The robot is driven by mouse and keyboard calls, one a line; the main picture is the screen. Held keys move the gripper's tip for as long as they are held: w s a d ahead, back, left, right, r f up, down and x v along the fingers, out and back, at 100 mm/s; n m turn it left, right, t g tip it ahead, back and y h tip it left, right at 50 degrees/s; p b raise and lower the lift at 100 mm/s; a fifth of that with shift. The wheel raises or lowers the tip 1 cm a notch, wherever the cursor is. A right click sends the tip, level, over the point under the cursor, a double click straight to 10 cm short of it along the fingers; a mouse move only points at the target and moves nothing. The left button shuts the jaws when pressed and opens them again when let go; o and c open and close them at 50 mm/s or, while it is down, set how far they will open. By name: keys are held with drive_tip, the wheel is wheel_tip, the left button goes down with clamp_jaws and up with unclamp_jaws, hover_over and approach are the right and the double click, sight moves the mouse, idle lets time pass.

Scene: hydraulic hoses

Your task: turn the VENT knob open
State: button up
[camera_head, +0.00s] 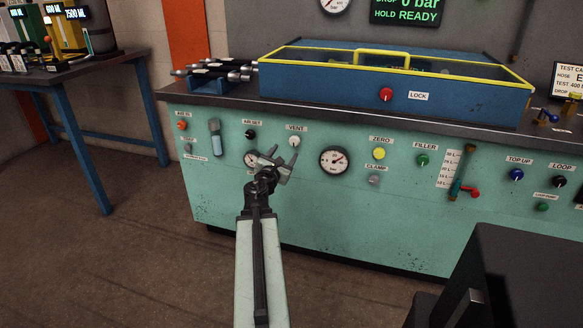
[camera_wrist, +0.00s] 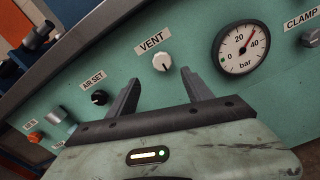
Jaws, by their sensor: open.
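The VENT knob (camera_head: 294,141) is a small white knob on the green front panel, just under its VENT label. In the wrist view the white VENT knob (camera_wrist: 162,62) shows beyond my gripper's fingers, with a dark pointer mark on it. My gripper (camera_head: 281,158) is open and empty in front of the panel, just below and left of the knob in the head view. In the wrist view the two dark fingers of my gripper (camera_wrist: 161,84) stand apart, and the knob appears between them, slightly above the tips. I see no contact with the knob.
The black AIR SET knob (camera_wrist: 99,97) is left of VENT. A round bar gauge (camera_head: 334,161) is to the right, with the yellow ZERO knob (camera_head: 379,153) and the grey CLAMP knob (camera_head: 374,179) beyond. The dark bench edge (camera_head: 340,117) juts above the panel.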

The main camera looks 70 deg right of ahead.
sight(294, 142)
drive_tip(key=d, duration=0.8)
drive_tip(key=shift+s+d, duration=0.1)
drive_tip(key=shift+d, duration=0.05)
drive_tip(key=c, duration=1.1)
drive_tip(key=shift+a, duration=0.25)
clamp_jaws()
drive_tip(key=shift+d, duration=0.15)
